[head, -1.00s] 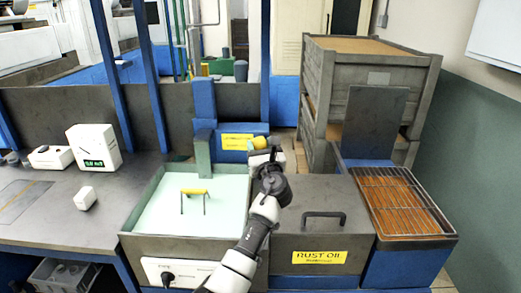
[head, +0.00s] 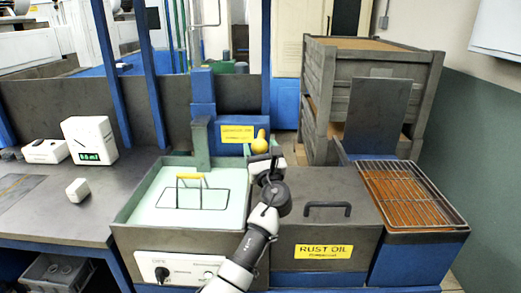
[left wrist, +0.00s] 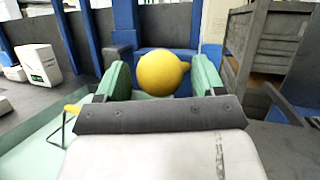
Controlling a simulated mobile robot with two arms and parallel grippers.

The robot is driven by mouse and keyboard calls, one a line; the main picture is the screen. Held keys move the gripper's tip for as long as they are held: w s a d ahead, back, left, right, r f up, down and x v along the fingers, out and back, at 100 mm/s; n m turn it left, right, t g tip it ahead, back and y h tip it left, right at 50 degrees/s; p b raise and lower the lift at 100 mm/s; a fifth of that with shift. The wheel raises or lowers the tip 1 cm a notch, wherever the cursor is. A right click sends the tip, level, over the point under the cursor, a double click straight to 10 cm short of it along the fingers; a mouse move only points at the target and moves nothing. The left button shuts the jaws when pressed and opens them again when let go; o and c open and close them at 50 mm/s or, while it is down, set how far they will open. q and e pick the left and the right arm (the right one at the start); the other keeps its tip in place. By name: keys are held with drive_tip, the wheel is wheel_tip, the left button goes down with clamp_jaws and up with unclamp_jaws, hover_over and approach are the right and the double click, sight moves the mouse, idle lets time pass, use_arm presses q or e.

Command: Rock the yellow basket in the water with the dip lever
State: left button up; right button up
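The yellow-handled basket (head: 189,177) is in the pale green water of the tank (head: 140,195). Its dark rectangular rim shows at the surface and the handle stands above it. The dip lever's yellow knob (head: 259,144) is behind the tank's right corner, in front of a blue post. My left gripper (head: 264,160) is right by the knob. In the left wrist view the knob (left wrist: 163,73) lies between the two green fingers, which are apart, with narrow gaps beside it; I see no clear grip. My right gripper is out of view.
A closed rust oil box (head: 325,230) with a black handle stands right of the tank. A wire rack (head: 405,195) over an orange-brown tray is further right. A small white block (head: 78,190) and a timer (head: 90,140) are on the left bench.

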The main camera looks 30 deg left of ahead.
use_arm(q)
drive_tip(key=shift+o, duration=0.2)
drive_tip(key=shift+s+d, duration=0.1)
drive_tip(key=b+v, duration=0.1)
drive_tip(key=v, duration=0.9)
drive_tip(key=shift+s+d+b, duration=0.15)
drive_tip(key=shift+d+b, duration=0.1)
drive_tip(key=shift+b, duration=0.05)
drive_tip(key=w+a+r+m+t+h, duration=0.1)
drive_tip(key=w+a+m, duration=0.1)
drive_tip(key=w+a+r+m+t+h+p, duration=0.1)
drive_tip(key=w+a+m+t+h, duration=0.1)
drive_tip(key=w+a+m, duration=0.1)
drive_tip(key=w+a+r+m+t+h, duration=0.1)
drive_tip(key=w+a+r+m+h, duration=0.1)
drive_tip(key=a, duration=0.1)
drive_tip(key=shift+w+a+m+t, duration=0.25)
drive_tip(key=shift+m+t, duration=0.05)
drive_tip(key=shift+m, duration=0.1)
drive_tip(key=shift+c, duration=0.2)
